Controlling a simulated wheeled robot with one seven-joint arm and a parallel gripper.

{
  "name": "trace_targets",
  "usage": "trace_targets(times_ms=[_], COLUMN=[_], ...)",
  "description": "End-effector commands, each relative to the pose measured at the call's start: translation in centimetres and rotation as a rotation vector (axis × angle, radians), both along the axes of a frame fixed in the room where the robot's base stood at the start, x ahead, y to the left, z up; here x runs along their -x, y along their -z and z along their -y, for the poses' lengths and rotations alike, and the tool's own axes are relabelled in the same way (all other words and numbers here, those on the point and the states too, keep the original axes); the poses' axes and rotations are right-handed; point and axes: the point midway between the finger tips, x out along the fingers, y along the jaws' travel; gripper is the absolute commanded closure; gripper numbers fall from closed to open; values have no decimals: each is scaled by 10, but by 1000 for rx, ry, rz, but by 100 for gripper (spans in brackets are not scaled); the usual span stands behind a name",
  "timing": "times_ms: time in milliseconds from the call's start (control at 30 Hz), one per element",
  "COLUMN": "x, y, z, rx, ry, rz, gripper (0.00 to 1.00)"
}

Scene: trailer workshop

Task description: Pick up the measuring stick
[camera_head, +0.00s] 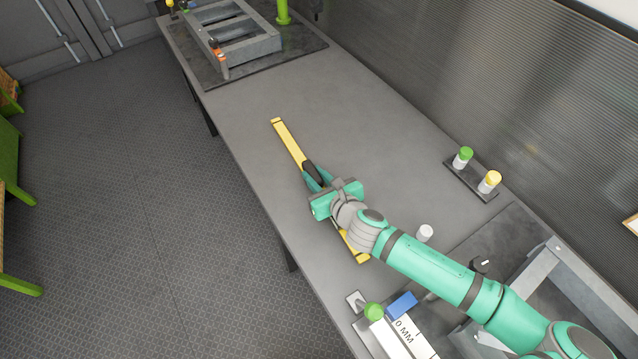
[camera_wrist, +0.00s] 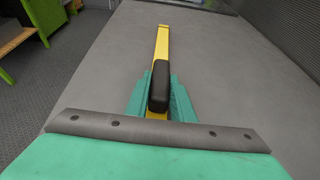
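The measuring stick (camera_head: 288,143) is a long yellow bar with a black grip block on it. It lies lengthwise near the left edge of the workbench, and its near end shows beyond my gripper. My teal gripper (camera_head: 316,180) is over the black block, its fingers pointing along the stick. In the wrist view, the yellow bar (camera_wrist: 162,47) runs away from me, and my gripper's fingers (camera_wrist: 161,97) lie on both sides of the black block (camera_wrist: 159,86). Whether they press on it cannot be told. My gripper hides the stick's middle.
The grey workbench (camera_head: 335,95) is clear around the stick's far end. A grey frame (camera_head: 262,45) stands on a dark mat at the back. Green- and yellow-capped containers (camera_head: 462,158) stand on a small tray by the wall. A white cylinder (camera_head: 425,233) stands beside my arm.

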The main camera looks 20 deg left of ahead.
Motion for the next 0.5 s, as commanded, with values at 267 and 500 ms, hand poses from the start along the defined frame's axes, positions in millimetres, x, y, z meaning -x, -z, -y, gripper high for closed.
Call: trace_targets(times_ms=[267,500], x=[0,0], y=[0,-7], z=[0,0], rx=[-1,0], ry=[-1,-1], rz=[0,1], gripper=[100,100])
